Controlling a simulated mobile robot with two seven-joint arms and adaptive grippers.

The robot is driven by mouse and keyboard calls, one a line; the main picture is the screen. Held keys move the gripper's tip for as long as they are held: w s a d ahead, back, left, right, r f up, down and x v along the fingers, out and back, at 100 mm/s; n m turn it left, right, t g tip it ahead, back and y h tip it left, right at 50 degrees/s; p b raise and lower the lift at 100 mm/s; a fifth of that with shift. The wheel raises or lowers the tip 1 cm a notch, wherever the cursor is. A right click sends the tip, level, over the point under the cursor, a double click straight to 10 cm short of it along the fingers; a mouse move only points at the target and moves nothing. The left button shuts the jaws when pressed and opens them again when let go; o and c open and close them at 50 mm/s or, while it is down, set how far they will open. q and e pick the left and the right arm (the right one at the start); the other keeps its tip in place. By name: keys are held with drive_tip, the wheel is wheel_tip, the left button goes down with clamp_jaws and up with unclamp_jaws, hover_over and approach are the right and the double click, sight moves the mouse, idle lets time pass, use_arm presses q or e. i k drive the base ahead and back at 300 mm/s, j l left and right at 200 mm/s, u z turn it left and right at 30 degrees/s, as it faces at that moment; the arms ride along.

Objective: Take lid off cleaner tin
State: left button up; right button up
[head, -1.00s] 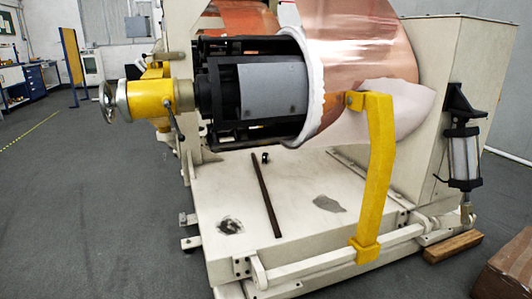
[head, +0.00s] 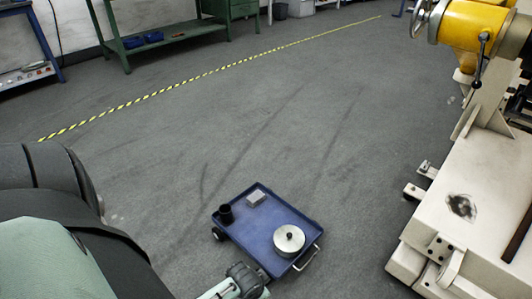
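A round, silver-coloured tin (head: 289,240) stands on the blue trolley (head: 247,241), towards its right front corner. Its flat top has a small dark knob in the middle. The top looks like a lid sitting in place, but the seam is too small to make out. Parts of my own arm show at the left and bottom edges of the head view. Neither gripper can be made out in the head view.
The trolley also carries a black cup (head: 225,214) and a small grey block (head: 256,198). A cream machine (head: 475,190) with a yellow handwheel unit (head: 472,25) stands at the right. Green and blue benches stand at the back. Grey floor lies open between, with a yellow-black stripe (head: 200,86).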

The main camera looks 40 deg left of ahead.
sight(288, 238)
drive_tip(key=l+u, duration=0.25)
drive_tip(key=u, duration=0.2)
drive_tip(key=i+l+u, duration=0.1)
drive_tip(key=l+u, duration=0.15)
drive_tip(key=u, duration=0.2)
drive_tip(key=l+u, duration=0.25)
drive_tip(key=u, duration=0.2)
